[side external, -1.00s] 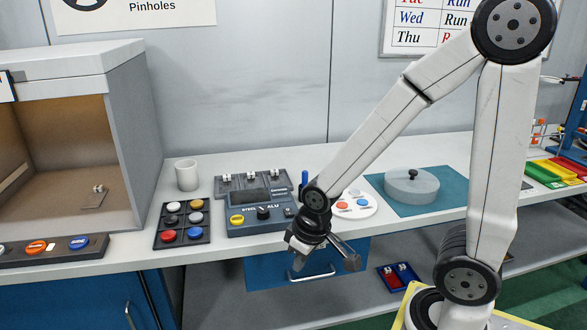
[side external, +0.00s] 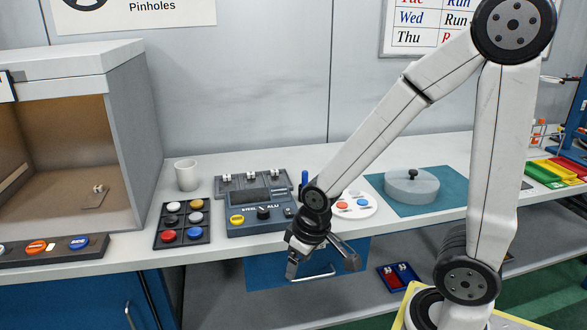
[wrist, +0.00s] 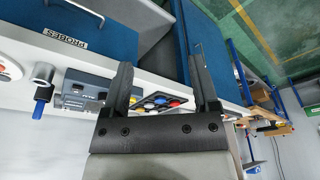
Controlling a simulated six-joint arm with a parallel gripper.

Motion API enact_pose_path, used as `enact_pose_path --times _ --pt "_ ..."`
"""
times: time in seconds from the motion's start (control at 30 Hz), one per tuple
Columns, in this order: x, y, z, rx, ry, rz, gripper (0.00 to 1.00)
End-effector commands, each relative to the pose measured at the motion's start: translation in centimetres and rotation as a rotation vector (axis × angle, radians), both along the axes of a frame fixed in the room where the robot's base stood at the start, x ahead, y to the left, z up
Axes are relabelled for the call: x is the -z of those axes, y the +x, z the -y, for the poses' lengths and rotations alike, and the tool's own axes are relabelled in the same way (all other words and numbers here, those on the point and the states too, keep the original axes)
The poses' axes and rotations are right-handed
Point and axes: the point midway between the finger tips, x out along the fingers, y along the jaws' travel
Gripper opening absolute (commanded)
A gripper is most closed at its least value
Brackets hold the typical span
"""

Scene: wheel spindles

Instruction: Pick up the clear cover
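A round, pale, see-through cover (side external: 412,188) with a black knob on top sits on a teal mat (side external: 445,209) on the bench, right of centre in the side view. I cannot tell whether anything is under it. My gripper (side external: 322,268) is well to the left of the cover and lower, in front of the bench's front edge. Its two fingers are spread apart with nothing between them. They also show spread in the wrist view (wrist: 163,66), where I do not see the cover.
A white round plate with coloured discs (side external: 357,204) lies between gripper and cover. A grey-blue fixture (side external: 258,225), a dark tray of coloured discs (side external: 181,236) and a white mug (side external: 187,175) stand left. A blue drawer with a handle (side external: 314,277) is behind the gripper.

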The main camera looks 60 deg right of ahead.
Motion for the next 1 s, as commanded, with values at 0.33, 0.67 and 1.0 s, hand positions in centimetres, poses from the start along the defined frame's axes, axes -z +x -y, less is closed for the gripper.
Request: enact_pose_path --times 0.33,0.67,1.0 --pt "0.0 0.0 0.0 -0.001 -0.001 0.000 0.90" --pt "0.4 1.7 3.6 -0.092 -0.094 -0.051 0.90" --pt "1.3 4.4 14.8 -0.332 -0.335 -0.236 0.90"
